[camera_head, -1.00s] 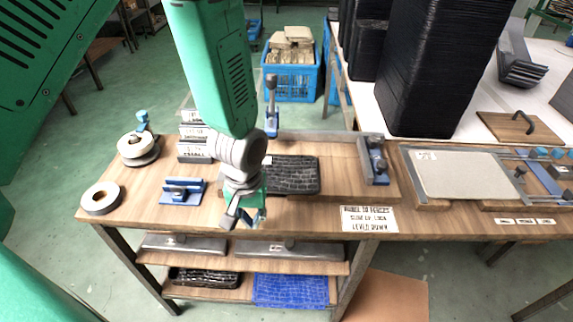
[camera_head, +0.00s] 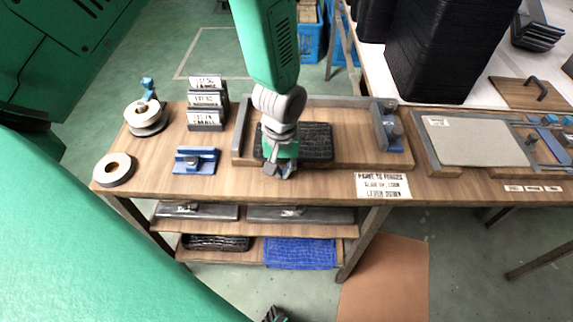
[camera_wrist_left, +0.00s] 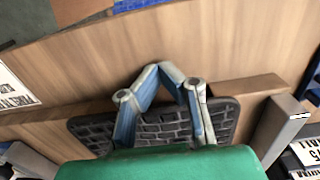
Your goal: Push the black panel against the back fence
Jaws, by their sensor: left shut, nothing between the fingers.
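The black panel (camera_head: 317,143) has a brick-like grid texture. It lies flat on the wooden board of the fixture, with bare wood between it and the grey back fence (camera_head: 325,101). The panel also shows in the left wrist view (camera_wrist_left: 92,132), partly hidden by the fingers and palm. My left gripper (camera_head: 281,172) is shut and empty, pointing down at the panel's front side. It covers part of the panel's left half. In the left wrist view its fingertips (camera_wrist_left: 163,68) come together over wood. I cannot tell whether they touch the panel. My right gripper is not seen.
A blue block (camera_head: 195,160), tape roll (camera_head: 115,168) and labelled holders (camera_head: 207,112) stand to the left. A sign (camera_head: 383,186) lies at the front right. Black stacked trays (camera_head: 432,55) stand behind.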

